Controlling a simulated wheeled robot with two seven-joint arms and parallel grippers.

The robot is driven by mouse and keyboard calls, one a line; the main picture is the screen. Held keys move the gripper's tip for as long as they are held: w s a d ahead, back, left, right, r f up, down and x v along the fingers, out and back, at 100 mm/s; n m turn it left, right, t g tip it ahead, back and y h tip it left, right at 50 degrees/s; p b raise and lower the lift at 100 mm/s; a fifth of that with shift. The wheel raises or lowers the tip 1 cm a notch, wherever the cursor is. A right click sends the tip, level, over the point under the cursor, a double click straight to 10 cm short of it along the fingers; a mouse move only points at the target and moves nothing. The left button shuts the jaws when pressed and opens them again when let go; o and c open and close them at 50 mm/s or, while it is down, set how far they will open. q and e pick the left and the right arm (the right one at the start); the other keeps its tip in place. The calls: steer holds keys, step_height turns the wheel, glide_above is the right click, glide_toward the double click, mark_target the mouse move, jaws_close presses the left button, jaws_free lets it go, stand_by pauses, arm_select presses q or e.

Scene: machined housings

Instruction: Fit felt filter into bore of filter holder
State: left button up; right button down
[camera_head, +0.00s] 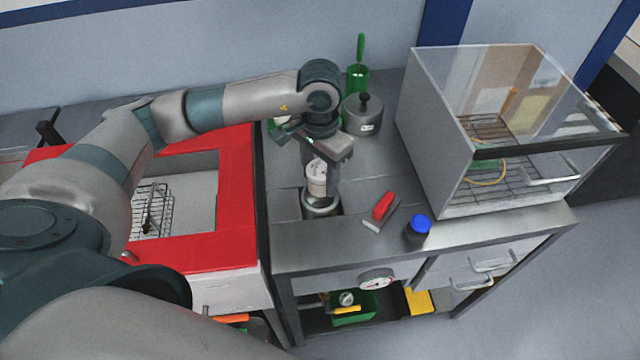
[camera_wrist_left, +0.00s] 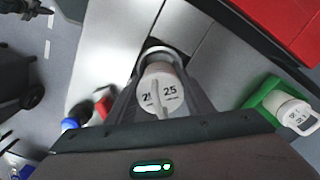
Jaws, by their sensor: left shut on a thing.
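My left gripper (camera_head: 318,188) is shut on a white cylinder, the felt filter (camera_head: 316,174), and points down over the bench. The filter holder (camera_head: 321,207) is a round metal piece on the bench directly below. The filter looks upright and just above or at the holder's mouth; I cannot tell whether they touch. In the wrist view the filter and fingers hide most of the holder (camera_wrist_left: 154,47). My right gripper is not seen.
A white piece marked "31" (camera_wrist_left: 293,113) lies on a green holder. A lidded grey pot (camera_head: 362,116) and a clear-walled cabinet (camera_head: 440,130) are behind. A red-rimmed basin (camera_head: 235,215) lies left.

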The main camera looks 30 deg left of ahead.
mark_target(320, 188)
arm_select(q)
steer(key=shift+f+p, duration=0.5)
steer(key=shift+p, duration=0.05)
steer(key=shift+f+p, duration=0.6)
steer(key=shift+f, duration=0.85)
steer(key=shift+f+b, duration=0.25)
steer(key=shift+b, duration=0.05)
